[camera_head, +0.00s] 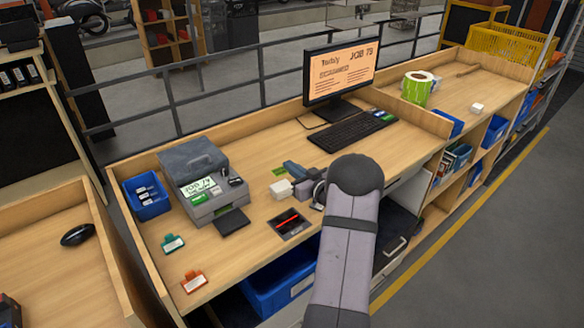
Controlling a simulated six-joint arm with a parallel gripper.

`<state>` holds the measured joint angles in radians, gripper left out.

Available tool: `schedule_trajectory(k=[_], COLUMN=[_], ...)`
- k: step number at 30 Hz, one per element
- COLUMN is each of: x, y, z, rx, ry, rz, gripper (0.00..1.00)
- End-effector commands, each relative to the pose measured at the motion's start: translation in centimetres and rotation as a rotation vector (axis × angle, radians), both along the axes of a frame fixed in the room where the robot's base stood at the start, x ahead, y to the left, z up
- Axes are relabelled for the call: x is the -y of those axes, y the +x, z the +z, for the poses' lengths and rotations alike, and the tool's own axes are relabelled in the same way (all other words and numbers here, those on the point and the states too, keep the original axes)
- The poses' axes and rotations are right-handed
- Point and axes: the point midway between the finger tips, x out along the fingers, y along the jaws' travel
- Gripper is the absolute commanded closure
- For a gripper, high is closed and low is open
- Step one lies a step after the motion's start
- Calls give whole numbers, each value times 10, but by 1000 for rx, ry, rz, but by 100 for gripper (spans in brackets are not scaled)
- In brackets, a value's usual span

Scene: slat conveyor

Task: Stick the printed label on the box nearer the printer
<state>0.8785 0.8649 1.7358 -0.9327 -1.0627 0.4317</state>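The grey printer (207,178) stands at the left of the bench. A white-green patch with "JOB 79" (199,186) shows on its front; I cannot tell if it is a screen or the printed label. A small white box (279,189) lies right of the printer, close to my gripper (301,190). Another small white box (477,107) sits far off on the right-hand bench. My gripper is low over the bench, partly hidden behind my arm; its fingers are too small to read, and I cannot tell whether it touches the near box.
A monitor (341,72) and keyboard (352,129) stand behind my arm. A black pad with a red line (288,224) lies in front of the gripper. Green (172,243) and orange (194,281) tags lie front left. A blue bin (147,196) is beside the printer.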

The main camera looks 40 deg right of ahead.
Motion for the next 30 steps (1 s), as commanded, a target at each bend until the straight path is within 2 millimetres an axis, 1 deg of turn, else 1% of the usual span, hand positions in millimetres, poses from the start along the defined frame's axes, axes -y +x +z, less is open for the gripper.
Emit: schedule_trajectory(k=[1,12,18,24,30], x=[0,0,0,0,0], y=[0,0,0,0,0], z=[-5,-35,-48,-53,-53], rx=[0,0,0,0,0], ry=[0,1,1,0,0], rz=[0,0,0,0,0], gripper=[100,100,100,100,100])
